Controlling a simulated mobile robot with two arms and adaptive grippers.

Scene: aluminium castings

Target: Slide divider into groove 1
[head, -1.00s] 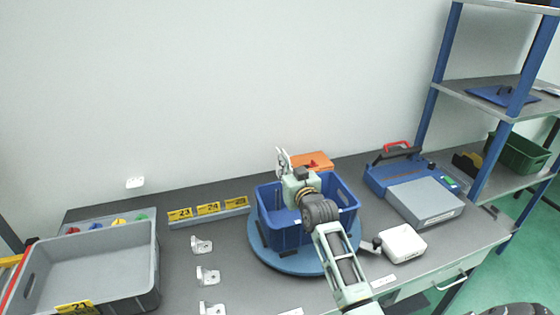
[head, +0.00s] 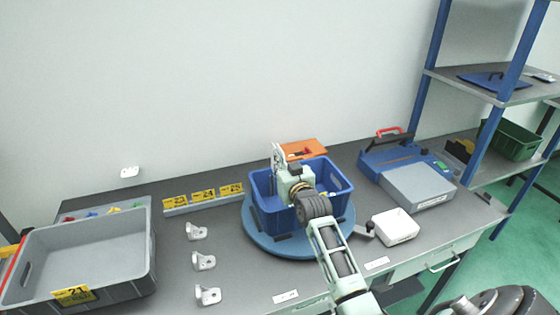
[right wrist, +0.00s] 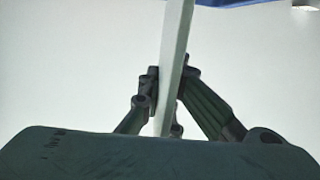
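The blue crate (head: 268,222) stands on a round blue turntable (head: 284,245) in the middle of the bench. My right gripper (head: 277,160) is at the crate, over its left and back part, and its body partly hides the inside. In the right wrist view it is shut on a thin pale panel, the divider (right wrist: 174,60), seen nearly edge-on between the fingertips (right wrist: 167,88). In the head view the divider cannot be made out clearly. The grooves cannot be told apart, and contact between divider and crate cannot be seen. My left gripper is not in view.
A grey bin (head: 120,280) stands at the left. Several metal brackets (head: 204,261) lie left of the crate, below yellow number tags (head: 204,193). An orange item (head: 304,148) lies behind the crate. A white box (head: 394,228) and a blue case (head: 385,158) are to the right.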

